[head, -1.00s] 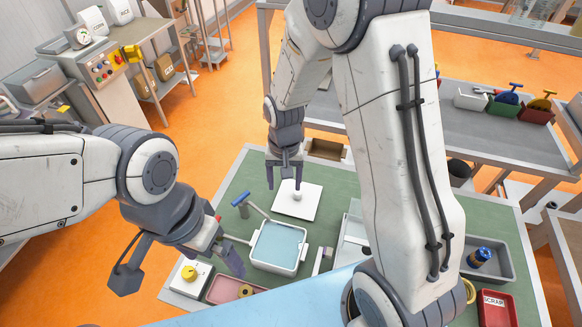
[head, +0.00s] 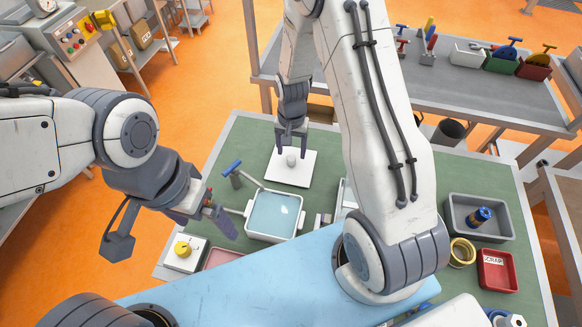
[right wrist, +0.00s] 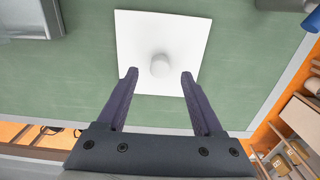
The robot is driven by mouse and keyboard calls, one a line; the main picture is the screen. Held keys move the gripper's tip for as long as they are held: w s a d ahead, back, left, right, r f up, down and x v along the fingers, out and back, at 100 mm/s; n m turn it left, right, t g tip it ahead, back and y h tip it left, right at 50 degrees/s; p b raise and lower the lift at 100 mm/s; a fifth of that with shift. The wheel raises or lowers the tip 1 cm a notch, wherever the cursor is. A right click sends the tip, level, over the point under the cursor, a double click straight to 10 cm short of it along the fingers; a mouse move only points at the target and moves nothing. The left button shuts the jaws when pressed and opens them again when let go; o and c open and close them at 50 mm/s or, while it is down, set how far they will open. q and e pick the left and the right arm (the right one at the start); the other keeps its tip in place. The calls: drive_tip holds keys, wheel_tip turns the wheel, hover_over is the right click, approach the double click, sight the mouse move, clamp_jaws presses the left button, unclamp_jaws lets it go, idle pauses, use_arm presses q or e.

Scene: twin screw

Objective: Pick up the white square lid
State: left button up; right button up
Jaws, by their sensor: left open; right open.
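The white square lid (head: 284,168) lies flat on the green bench top, with a round white knob (head: 291,158) at its middle. It also shows in the right wrist view (right wrist: 135,35), with the knob ahead of the fingers. My right gripper (head: 291,148) is open above the lid, its fingers on either side of the knob in the head view. In the right wrist view the open fingers (right wrist: 158,75) point at the knob and hold nothing. My left gripper (head: 222,215) is open and empty at the left, near the basin's handle.
A basin with pale blue liquid (head: 250,228) stands in front of the lid, with a blue-handled tool (head: 232,168) beside it. A box with a yellow knob (head: 171,255) is at the front left. A grey tray (head: 506,226) and red scrap bin (head: 485,272) are on the right.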

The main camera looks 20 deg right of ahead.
sight(291, 157)
wheel_tip(291, 157, down, 4)
drive_tip(key=shift+f+b, duration=0.1)
drive_tip(key=shift+b, duration=1.15)
drive_tip(key=shift+s, duration=0.1)
clamp_jaws()
drive_tip(key=shift+r, duration=0.2)
